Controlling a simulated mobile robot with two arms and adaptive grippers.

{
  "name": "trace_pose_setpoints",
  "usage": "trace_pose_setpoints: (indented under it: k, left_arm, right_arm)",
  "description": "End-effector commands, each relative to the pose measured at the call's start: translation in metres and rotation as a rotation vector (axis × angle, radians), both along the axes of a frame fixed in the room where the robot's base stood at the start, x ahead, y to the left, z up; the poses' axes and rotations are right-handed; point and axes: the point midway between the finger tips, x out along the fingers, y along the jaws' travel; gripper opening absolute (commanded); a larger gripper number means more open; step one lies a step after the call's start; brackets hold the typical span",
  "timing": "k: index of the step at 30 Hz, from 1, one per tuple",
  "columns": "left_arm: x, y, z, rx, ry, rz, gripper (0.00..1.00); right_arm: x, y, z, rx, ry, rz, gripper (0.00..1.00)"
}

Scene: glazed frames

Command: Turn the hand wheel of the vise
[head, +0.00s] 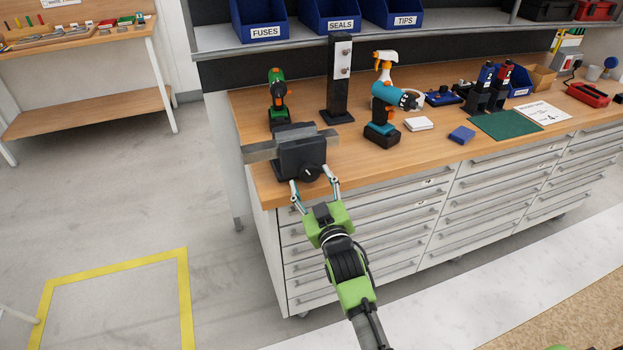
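The dark grey vise (293,152) stands on the front left corner of the wooden workbench, with a grey bar across its top. Its black hand wheel (312,173) is on the front face, towards me. My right gripper (310,178) reaches up from below with its fingers spread. One fingertip is on the left of the wheel and the other on the right. I cannot tell whether either finger touches the wheel. My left gripper is not in view.
The workbench top (350,158) holds a green drill (278,98), a black post (339,80), a teal drill (383,115), a spray bottle (384,65) and a green mat (505,124). Blue bins (330,15) sit on the shelf above.

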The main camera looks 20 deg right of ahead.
Motion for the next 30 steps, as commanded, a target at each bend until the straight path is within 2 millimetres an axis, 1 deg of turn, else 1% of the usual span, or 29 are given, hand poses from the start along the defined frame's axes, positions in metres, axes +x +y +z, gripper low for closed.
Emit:
trace_pose_setpoints:
  k: [1,8,11,13,17,24,30]
  left_arm:
    - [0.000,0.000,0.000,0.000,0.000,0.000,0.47]
    - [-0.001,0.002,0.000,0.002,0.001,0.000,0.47]
    - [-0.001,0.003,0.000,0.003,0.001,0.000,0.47]
    - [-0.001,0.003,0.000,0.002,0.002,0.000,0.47]
    - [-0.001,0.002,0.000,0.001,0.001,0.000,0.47]
    - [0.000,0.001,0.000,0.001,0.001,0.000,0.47]
    - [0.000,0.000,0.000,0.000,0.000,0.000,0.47]
  right_arm:
    - [0.001,0.000,0.003,0.000,-0.006,0.000,0.55]
    - [0.001,0.000,0.007,-0.001,-0.013,0.000,0.55]
    - [-0.002,0.000,0.007,-0.001,-0.014,0.000,0.55]
    - [-0.008,0.000,0.007,-0.001,-0.015,0.000,0.55]
    - [-0.027,0.001,0.006,-0.001,-0.013,0.000,0.55]
    - [-0.076,0.003,0.003,0.000,-0.010,-0.001,0.55]
    - [-0.105,0.004,0.001,0.000,-0.010,-0.001,0.55]
